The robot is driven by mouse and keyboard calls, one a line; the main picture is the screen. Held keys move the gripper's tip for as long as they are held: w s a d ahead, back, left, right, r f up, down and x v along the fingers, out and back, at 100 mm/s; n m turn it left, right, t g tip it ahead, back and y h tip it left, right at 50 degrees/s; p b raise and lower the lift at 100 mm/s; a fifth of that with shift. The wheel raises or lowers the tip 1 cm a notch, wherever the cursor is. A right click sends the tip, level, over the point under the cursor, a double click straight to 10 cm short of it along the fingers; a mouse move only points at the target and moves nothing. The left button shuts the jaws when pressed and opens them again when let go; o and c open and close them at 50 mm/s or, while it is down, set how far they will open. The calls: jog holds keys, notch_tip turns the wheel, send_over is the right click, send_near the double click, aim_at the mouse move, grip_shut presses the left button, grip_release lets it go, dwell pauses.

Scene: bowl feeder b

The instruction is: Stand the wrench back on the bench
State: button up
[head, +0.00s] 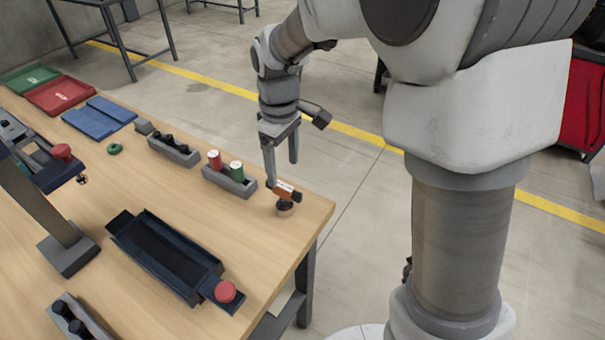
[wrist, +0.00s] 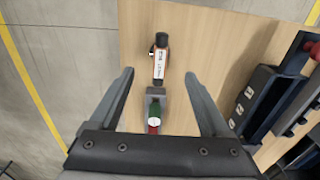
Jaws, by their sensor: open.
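The wrench (head: 287,190) has an orange and black body with a white label. In the head view it is at the right end of the wooden bench (head: 252,255), its body above a dark rounded part (head: 284,207). I cannot tell whether it is steady on that part. In the wrist view the wrench (wrist: 160,62) lies lengthwise in the picture, its near end about level with the fingertips. My gripper (head: 282,173) points down and is open. In the wrist view my gripper (wrist: 160,76) has its fingers apart, with nothing clasped between them.
A grey holder (head: 236,185) with a red can (head: 214,160) and a green can (head: 236,172) stands just left of my gripper. A dark tray (head: 170,257) with a red button (head: 225,291) lies nearer.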

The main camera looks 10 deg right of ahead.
jog(key=shift+s+d+r, duration=0.1)
jog(key=shift+d+r, duration=0.1)
jog(key=shift+r, duration=0.15)
jog(key=s+d+r+m+t, duration=0.2)
jog(key=s+d+r+m, duration=0.3)
jog(key=s, duration=0.4)
jog(key=s+d+r+m+t, duration=0.3)
jog(key=s+d+r+m, duration=0.2)
jog(key=s+d, duration=0.2)
jog(key=shift+s+r+t, duration=0.3)
jog(key=shift+s+r, duration=0.05)
jog(key=shift+s, duration=0.85)
jog(key=shift+r, duration=0.1)
